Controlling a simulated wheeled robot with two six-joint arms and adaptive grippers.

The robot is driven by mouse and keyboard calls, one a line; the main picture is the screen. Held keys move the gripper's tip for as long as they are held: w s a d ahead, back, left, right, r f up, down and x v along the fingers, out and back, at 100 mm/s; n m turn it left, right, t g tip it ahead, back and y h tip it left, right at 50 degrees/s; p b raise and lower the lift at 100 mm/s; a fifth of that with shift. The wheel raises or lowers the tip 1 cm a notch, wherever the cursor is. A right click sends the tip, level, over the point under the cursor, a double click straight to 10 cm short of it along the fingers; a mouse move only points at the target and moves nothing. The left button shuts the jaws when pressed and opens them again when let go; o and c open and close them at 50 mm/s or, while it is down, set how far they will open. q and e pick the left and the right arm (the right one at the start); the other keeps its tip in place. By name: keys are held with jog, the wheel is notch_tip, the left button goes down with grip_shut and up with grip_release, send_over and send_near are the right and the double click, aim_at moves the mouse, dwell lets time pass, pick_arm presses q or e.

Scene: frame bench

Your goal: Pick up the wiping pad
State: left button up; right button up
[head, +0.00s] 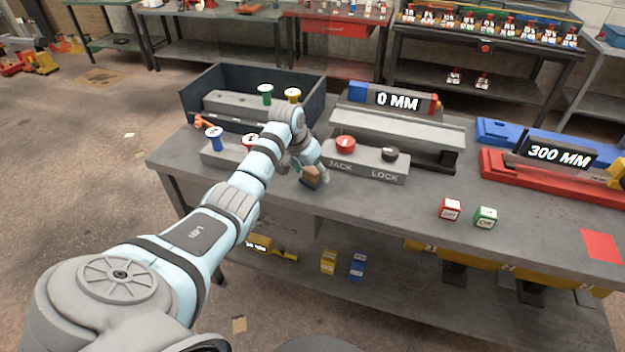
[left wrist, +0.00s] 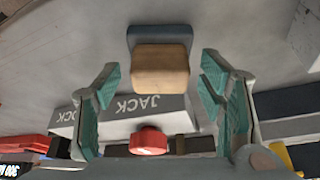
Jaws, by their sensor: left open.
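The wiping pad (head: 311,177) has a tan wooden block on a dark base and rests on the grey bench in front of the JACK and LOCK box. In the left wrist view the pad (left wrist: 160,68) sits centrally, ahead of and between the two fingers. My left gripper (left wrist: 161,95) is open, with teal finger pads on either side and apart from the pad. In the head view the left gripper (head: 310,168) is at the pad and partly hides it. My right gripper is not in view.
The JACK and LOCK box (head: 362,165) with a red knob (head: 345,144) and a black knob (head: 390,154) stands right behind the pad.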

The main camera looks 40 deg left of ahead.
pick_arm(q)
jog(key=shift+r, duration=0.1)
jog(key=c, duration=1.4)
notch_tip(320, 180, up, 20)
jog(key=shift+p, duration=1.25)
